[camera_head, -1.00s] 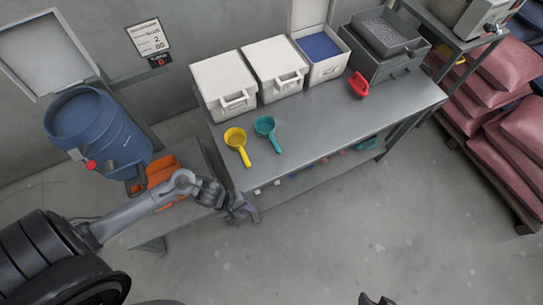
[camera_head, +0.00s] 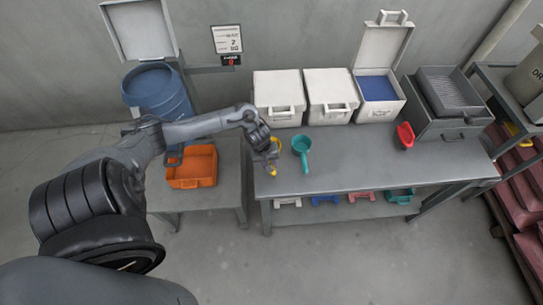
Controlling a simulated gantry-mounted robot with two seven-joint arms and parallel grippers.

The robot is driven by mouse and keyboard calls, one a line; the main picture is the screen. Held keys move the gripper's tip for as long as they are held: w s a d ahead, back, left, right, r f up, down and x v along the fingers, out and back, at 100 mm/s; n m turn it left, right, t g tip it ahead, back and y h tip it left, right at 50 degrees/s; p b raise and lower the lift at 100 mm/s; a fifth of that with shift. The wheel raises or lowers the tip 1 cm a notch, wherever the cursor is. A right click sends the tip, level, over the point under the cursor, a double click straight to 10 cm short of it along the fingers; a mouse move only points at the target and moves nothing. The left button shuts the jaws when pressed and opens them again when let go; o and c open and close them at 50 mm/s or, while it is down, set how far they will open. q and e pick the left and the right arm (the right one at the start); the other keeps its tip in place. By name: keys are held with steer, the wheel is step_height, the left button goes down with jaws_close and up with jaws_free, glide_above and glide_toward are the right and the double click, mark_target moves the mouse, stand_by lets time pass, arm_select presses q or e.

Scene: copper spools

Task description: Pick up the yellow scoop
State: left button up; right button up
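The yellow scoop (camera_head: 272,170) is on the grey table near its left end. Its handle end shows below my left gripper, and a bit of its bowl shows beside the wrist; the rest is hidden. My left gripper (camera_head: 267,160) is right over the scoop's handle, fingers pointing down. At this size I cannot tell whether the fingers are open or shut, or whether they touch the handle. My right gripper is out of view.
A teal scoop (camera_head: 302,150) lies close on the right, and a red scoop (camera_head: 405,136) farther right. White bins (camera_head: 279,92) line the table's back. An orange bin (camera_head: 193,168) and a blue drum (camera_head: 157,90) are at the left. The table's middle is clear.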

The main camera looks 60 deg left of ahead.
arm_select(q)
steer(key=shift+w+d+f, duration=0.1)
steer(key=shift+w+f, duration=0.05)
steer(key=shift+f, duration=0.45)
steer(key=f+b, duration=0.1)
steer(key=f, duration=0.1)
steer(key=w+f, duration=0.1)
steer(key=f, duration=0.1)
steer(key=shift+d+b, duration=0.15)
steer(key=shift+b, duration=0.25)
steer(key=shift+c, duration=0.3)
jaws_close()
